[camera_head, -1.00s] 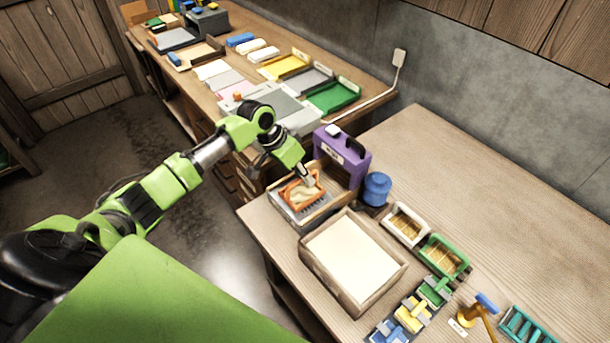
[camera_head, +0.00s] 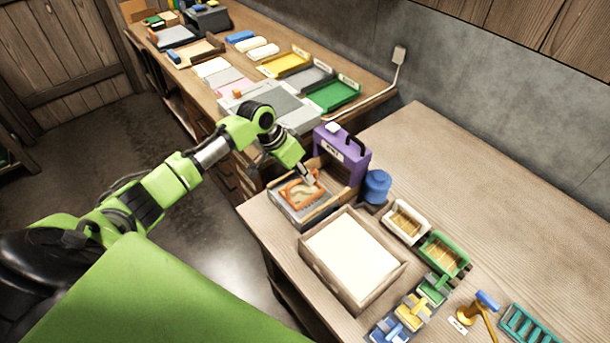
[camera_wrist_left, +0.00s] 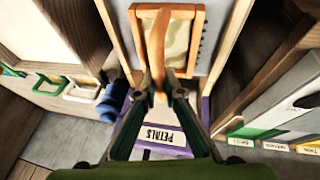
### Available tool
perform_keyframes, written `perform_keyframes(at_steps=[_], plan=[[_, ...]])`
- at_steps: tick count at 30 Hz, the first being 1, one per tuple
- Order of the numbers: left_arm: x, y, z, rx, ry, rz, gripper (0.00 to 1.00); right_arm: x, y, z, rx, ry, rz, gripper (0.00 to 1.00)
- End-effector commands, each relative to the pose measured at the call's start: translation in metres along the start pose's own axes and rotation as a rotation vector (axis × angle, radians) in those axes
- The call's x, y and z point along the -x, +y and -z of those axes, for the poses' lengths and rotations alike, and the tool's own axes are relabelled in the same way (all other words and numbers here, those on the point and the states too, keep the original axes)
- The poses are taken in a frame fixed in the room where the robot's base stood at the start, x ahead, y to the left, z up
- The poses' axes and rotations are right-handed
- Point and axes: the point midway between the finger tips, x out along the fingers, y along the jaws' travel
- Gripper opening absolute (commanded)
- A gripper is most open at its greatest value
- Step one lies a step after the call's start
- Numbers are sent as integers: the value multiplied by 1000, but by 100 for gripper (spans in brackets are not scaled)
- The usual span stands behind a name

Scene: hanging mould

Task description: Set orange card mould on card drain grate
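The orange card mould (camera_head: 292,193), an orange frame with a pale sheet inside, lies roughly flat over the card drain grate (camera_head: 286,211), a grey-fronted grate inside a low wooden surround. Whether it bears fully on the grate I cannot tell. In the left wrist view the mould (camera_wrist_left: 178,50) lies between the wooden side walls, its orange handle running down the picture. My left gripper (camera_head: 308,177) is above the mould's far right side; in the wrist view its fingers (camera_wrist_left: 158,84) are closed around the handle. My right gripper is out of view.
A purple caddy (camera_head: 342,152), labelled PETALS in the wrist view, stands just behind the grate, with a blue jar (camera_head: 376,186) beside it. A wooden tray (camera_head: 352,300) with a white sheet is in front. The right rear worktop (camera_head: 480,195) is clear.

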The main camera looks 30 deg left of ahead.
Motion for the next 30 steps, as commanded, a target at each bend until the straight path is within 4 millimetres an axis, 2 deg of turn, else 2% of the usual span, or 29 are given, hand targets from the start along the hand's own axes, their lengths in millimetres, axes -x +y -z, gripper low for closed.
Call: perform_keyframes(at_steps=[1, 2, 14, 17, 30], plan=[[0, 0, 0, 0, 0, 0, 22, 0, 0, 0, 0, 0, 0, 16], [0, 0, 0, 0, 0, 0, 28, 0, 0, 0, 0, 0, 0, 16], [4, 0, 0, 0, 0, 1, 28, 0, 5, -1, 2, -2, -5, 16], [15, -1, 1, 0, 3, 2, 28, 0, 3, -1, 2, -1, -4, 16], [102, -1, 0, 0, 1, 2, 28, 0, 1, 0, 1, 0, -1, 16]])
